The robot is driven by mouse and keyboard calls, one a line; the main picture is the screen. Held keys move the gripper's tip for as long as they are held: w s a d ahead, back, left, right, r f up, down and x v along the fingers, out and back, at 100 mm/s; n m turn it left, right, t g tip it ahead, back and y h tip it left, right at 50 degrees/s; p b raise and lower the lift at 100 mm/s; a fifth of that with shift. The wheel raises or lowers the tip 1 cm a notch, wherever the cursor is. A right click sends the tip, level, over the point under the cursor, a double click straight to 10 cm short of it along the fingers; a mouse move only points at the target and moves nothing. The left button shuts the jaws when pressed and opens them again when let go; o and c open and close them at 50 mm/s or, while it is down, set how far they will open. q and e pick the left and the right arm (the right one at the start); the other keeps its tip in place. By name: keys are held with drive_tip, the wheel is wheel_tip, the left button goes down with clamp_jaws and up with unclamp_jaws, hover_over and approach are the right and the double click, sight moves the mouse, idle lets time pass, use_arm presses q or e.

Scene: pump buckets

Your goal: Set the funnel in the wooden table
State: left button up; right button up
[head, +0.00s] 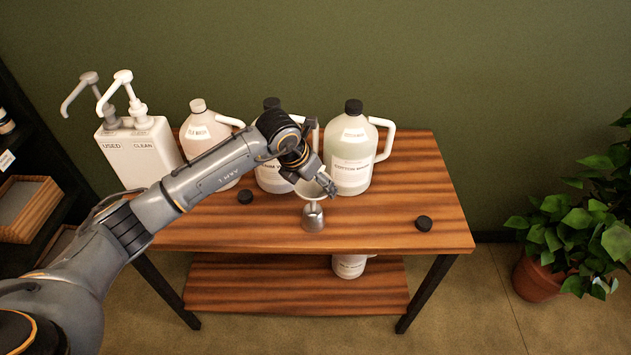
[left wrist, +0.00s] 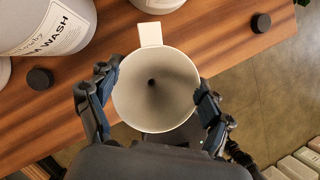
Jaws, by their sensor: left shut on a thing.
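My left gripper (head: 322,184) is shut on the pale funnel (head: 309,193) above the front middle of the wooden table (head: 390,228). In the left wrist view, the fingers of my left gripper (left wrist: 153,98) lie on opposite sides of the funnel (left wrist: 153,88). My right gripper is not in view.
A pump bucket (head: 138,152) and several jugs, including a capped one (head: 352,150), stand along the table's back. Black caps lie left (head: 245,197) and right (head: 423,223). A jug (head: 348,265) stands on the lower shelf. The table's front right is mostly clear.

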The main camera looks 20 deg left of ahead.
sight(315, 195)
use_arm(q)
drive_tip(key=shift+f+b, duration=1.7)
drive_tip(key=shift+f, duration=0.5)
drive_tip(key=shift+f+b, duration=0.6)
drive_tip(key=shift+b, duration=0.1)
drive_tip(key=o, duration=1.1)
drive_tip(key=shift+c, duration=0.2)
drive_tip(key=shift+r, duration=0.1)
